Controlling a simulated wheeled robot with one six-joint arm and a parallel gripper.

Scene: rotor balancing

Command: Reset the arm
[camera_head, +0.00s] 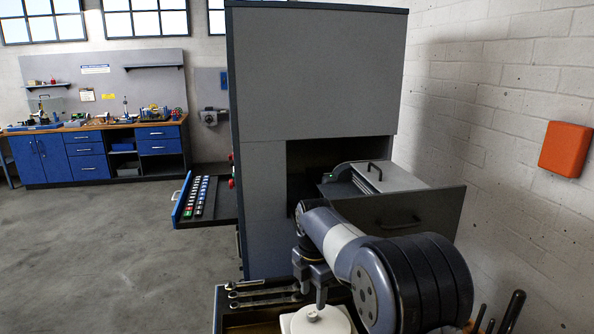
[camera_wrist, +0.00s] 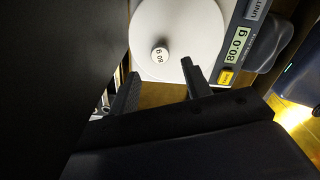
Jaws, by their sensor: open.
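My gripper (camera_head: 311,294) points down just above the white round pan (camera_head: 336,326) of a scale at the bottom of the head view. In the wrist view my gripper (camera_wrist: 159,77) is open, with its two dark fingers apart and nothing between them. The scale's display (camera_wrist: 237,46) reads 80.0 g. My fingers look clear of the weight.
A tall grey cabinet (camera_head: 315,70) stands ahead, with a drawer of coloured pieces (camera_head: 203,196) pulled out at left and an open grey drawer (camera_head: 400,205) at right. Wrenches (camera_head: 262,293) lie beside the scale. A blue workbench (camera_head: 100,150) is far left, past clear floor.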

